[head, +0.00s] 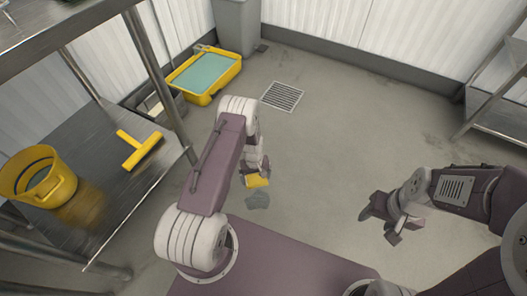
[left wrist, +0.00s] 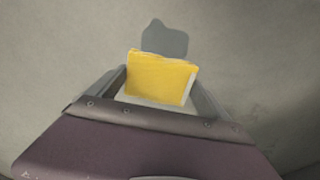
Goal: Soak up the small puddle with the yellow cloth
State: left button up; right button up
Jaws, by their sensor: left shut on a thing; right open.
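The yellow cloth (head: 257,181) is in my left gripper (head: 256,172), which is shut on it and points down toward the floor. The cloth also shows in the left wrist view (left wrist: 160,78), between the two fingers. The small puddle (head: 257,201) is a dark grey patch on the floor, just in front of the cloth in the head view. In the left wrist view the puddle (left wrist: 164,38) shows beyond the cloth's far edge, partly hidden by it. I cannot tell whether the cloth touches the floor. My right gripper (head: 392,228) is open and empty at the right.
A yellow tub of greenish water (head: 238,72) stands by the back wall, near a floor drain (head: 282,96). A metal shelf (head: 110,215) at the left holds a yellow bucket (head: 62,183) and a yellow squeegee (head: 142,153). The floor around the puddle is mostly clear.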

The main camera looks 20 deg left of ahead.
pick_arm(q)
jog(key=s+f, duration=0.6)
jog(key=shift+a+f+n+b, duration=0.25)
jog(key=shift+n+b, duration=0.15)
jog(key=shift+f, duration=0.1)
